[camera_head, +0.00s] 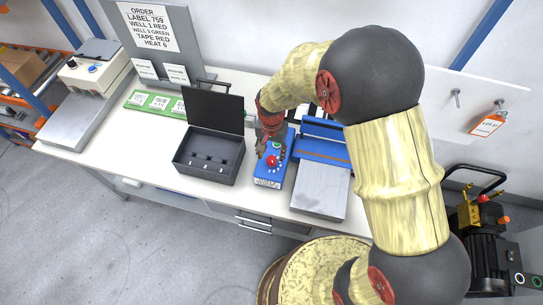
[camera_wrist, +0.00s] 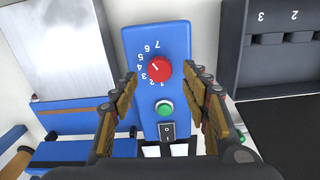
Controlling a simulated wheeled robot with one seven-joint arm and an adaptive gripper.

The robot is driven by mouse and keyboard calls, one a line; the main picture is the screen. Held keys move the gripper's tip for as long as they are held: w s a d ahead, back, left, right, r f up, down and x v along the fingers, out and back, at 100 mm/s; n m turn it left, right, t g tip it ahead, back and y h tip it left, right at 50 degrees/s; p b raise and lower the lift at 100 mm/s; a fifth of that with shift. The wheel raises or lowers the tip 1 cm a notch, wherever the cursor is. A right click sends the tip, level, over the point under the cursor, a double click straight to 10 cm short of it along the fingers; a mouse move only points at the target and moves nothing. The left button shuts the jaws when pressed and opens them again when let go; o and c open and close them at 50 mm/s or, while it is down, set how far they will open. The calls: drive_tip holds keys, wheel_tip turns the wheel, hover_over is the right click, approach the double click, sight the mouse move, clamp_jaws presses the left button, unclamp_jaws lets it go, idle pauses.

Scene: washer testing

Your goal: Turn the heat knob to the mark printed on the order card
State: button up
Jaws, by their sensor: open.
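The order card (camera_head: 148,28) on the grey back panel reads "HEAT 6" on its last line. The red heat knob (camera_head: 272,161) is on the blue control box (camera_head: 265,173). In the wrist view the red knob (camera_wrist: 159,71) has a printed scale from 1 to 7 curving around its left side. A pale mark on the knob seems to point up-left, but the exact number is unclear. My gripper (camera_wrist: 165,78) is open and empty, its fingers on either side of the knob in the picture, with no clear contact. In the head view my gripper (camera_head: 267,147) is above the box.
A green button (camera_wrist: 164,108) and a black rocker switch (camera_wrist: 167,130) sit below the knob. An open black case (camera_head: 208,158) stands left of the box. A blue device with a metal plate (camera_head: 320,190) stands close on the right.

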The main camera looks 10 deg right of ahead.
sight(272, 159)
wheel_tip(272, 159, up, 9)
idle(0.3)
idle(0.4)
